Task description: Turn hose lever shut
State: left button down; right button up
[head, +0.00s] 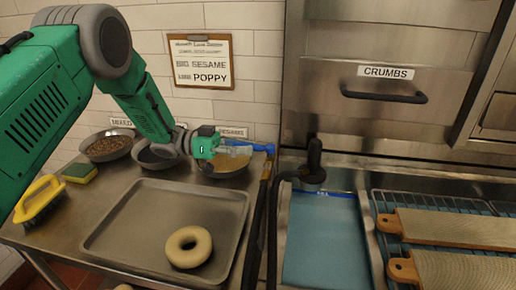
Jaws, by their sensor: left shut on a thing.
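The hose lever (262,147) is a small blue handle at the back edge of the steel table, right of the seed bowls. My left gripper (246,150) reaches in from the left, above the rightmost bowl, and is shut on the lever's left end. The fingers cover part of the lever, and its exact angle is hard to tell. A dark hose (258,215) runs down from below the lever towards the front. My right gripper is not in view.
A steel tray (105,245) holds a pale bagel (188,247). Seed bowls (108,146) line the wall behind it. A yellow-handled brush (38,198) and sponge (80,173) lie left. Right are a black fixture (314,165), a blue surface (325,245) and wooden boards (455,228).

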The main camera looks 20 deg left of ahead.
pick_arm(q)
jog(key=shift+w+a+r, duration=0.1)
jog(key=shift+w+r, duration=0.05)
jog(key=shift+w, duration=0.05)
dwell(0.4)
jog(key=c, duration=1.5)
grip_release()
jog(key=shift+a, duration=0.1)
jog(key=shift+g, duration=0.3)
jog(key=s+a, duration=0.2)
jog(key=a, duration=1)
jog(key=shift+f, duration=0.25)
jog(key=shift+s+d, duration=0.1)
